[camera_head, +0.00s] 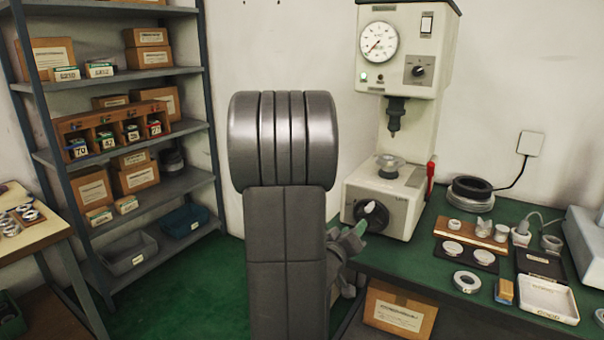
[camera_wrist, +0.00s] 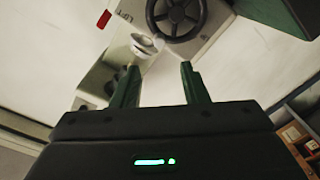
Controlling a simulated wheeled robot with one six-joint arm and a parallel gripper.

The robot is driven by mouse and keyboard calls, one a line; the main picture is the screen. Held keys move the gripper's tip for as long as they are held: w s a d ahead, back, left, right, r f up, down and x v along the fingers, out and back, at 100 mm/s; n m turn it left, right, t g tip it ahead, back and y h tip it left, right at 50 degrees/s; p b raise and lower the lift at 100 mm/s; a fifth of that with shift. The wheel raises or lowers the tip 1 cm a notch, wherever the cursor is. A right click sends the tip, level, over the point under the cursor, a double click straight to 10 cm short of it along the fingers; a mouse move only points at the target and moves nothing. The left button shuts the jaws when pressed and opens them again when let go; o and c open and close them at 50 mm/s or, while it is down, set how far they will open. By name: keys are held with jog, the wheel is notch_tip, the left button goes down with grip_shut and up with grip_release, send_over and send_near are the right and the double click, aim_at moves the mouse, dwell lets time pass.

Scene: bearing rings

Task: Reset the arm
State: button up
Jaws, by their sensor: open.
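My arm stands upright in the middle of the head view and hides part of the wall and the bench's left end. My gripper (camera_wrist: 158,88) shows in the wrist view with its two green fingers apart and nothing between them. In the head view only a bit of a green finger (camera_head: 350,240) shows beside my arm, in front of the press's lower left. The press (camera_head: 385,205) has a dial gauge on top and a light ring-shaped part on its base. In the wrist view the press base (camera_wrist: 215,22) is beyond the fingertips, apart from them.
A green bench (camera_head: 425,235) at the right holds a loose bearing ring (camera_head: 467,281), a white tray (camera_head: 548,299), a dark round device (camera_head: 470,192) and small parts. A shelf (camera_head: 185,130) with boxes stands left. A wooden table (camera_head: 45,232) is at the left edge. Green floor lies between.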

aim_at(368, 211)
jog(key=x, duration=1)
jog(key=shift+w+d, duration=0.15)
jog(key=shift+w, duration=0.05)
jog(key=v, duration=1.4)
jog(key=x, duration=1.4)
jog(key=shift+d, duration=0.1)
jog(key=shift+s+d+f+m+b, duration=0.15)
jog(key=shift+s+d+m+b, duration=0.15)
jog(key=shift+m+b, duration=0.6)
jog(key=shift+s+d+f+m+b, duration=0.15)
jog(key=shift+s+d+m+b, duration=0.1)
jog(key=shift+m+b, duration=0.65)
